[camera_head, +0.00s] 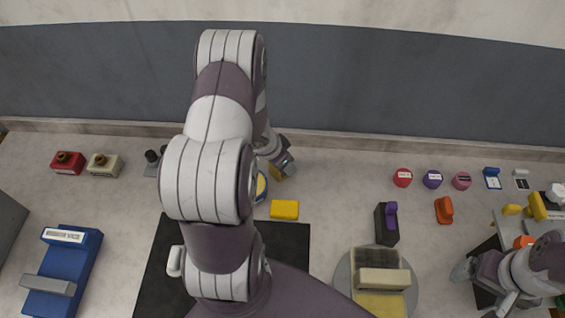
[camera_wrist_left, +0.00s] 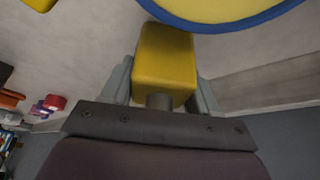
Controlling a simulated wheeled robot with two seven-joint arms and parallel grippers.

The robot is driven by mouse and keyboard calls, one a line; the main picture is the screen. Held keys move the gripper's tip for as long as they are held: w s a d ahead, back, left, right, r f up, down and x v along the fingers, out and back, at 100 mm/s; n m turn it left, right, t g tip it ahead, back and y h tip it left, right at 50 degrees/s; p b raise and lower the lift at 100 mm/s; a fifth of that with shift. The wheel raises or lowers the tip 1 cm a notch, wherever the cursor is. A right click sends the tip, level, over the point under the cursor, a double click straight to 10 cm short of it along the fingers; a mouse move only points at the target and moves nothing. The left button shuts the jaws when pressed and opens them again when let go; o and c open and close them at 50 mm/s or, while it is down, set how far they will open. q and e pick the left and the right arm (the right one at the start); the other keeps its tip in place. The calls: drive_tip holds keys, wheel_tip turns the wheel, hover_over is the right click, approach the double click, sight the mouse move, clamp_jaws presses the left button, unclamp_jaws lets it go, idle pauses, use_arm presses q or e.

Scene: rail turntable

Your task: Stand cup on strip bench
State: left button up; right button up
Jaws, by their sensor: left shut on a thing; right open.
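My left arm reaches over the middle of the head view, and its gripper (camera_head: 283,165) is partly hidden by its own links. In the left wrist view that gripper (camera_wrist_left: 160,95) is shut on a yellow block-like piece (camera_wrist_left: 165,58) with a short grey stem. A round yellow piece with a blue rim (camera_wrist_left: 225,10) is close beyond it; it also shows partly behind my arm in the head view (camera_head: 262,187). My right gripper (camera_head: 485,285) is open at the lower right. I cannot tell which object is the cup or the strip bench.
A yellow block (camera_head: 285,210) lies by the black mat (camera_head: 290,255). A blue vice (camera_head: 62,270) is at left, red (camera_head: 67,163) and cream (camera_head: 104,166) boxes behind it. A round turntable (camera_head: 345,285) stands right of centre. Red, purple and pink round pieces (camera_head: 433,179) line the back right.

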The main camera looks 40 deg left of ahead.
use_arm(q)
drive_tip(key=shift+w, duration=0.1)
drive_tip(key=shift+f, duration=0.1)
drive_tip(key=o, duration=1.1)
